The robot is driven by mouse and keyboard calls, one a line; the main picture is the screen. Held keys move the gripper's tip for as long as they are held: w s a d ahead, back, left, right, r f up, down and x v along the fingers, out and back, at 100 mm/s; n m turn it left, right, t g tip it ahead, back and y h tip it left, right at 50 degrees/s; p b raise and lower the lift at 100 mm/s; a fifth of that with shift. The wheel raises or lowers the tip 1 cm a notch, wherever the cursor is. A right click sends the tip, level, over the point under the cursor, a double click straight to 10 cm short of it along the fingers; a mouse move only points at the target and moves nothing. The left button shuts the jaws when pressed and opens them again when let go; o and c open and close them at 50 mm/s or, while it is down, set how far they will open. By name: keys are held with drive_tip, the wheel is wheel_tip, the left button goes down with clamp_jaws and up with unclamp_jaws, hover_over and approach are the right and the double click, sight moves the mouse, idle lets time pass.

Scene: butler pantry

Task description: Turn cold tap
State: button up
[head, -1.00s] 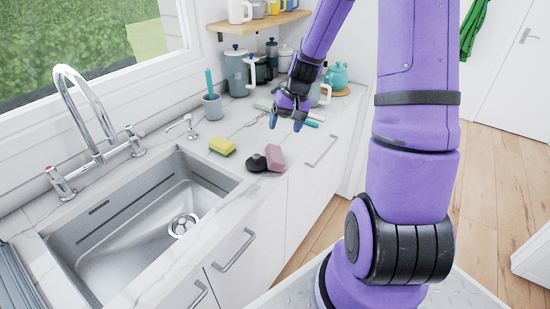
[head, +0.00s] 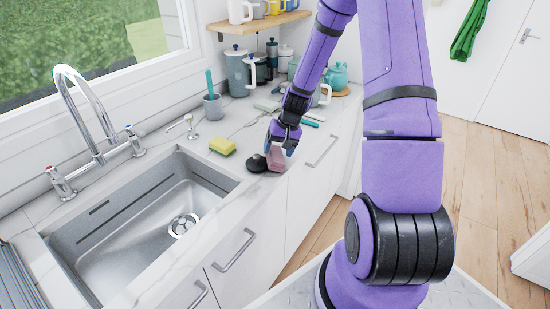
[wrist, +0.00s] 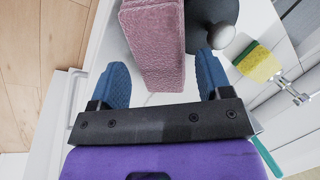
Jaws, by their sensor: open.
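The cold tap (head: 134,141) has a blue mark and stands on the counter to the right of the curved spout (head: 92,110). The hot tap (head: 60,182), with a red mark, stands to the left of the spout. My gripper (head: 283,146) is at the front edge of the counter, well to the right of the cold tap. In the wrist view my gripper (wrist: 164,72) is open, its blue fingers apart on either side of the pink block's near end. I cannot tell whether either finger touches it. Neither tap shows in the wrist view.
The pink block (head: 275,162) and a black stopper (head: 256,163) lie at my gripper. The sink (head: 150,215) lies in front of the taps.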

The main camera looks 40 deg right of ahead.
drive_tip(key=shift+x, duration=1.35)
drive_tip(key=c, duration=0.7)
drive_tip(key=shift+c, duration=0.5)
drive_tip(key=shift+w+r, duration=0.1)
drive_tip(key=shift+r, duration=0.1)
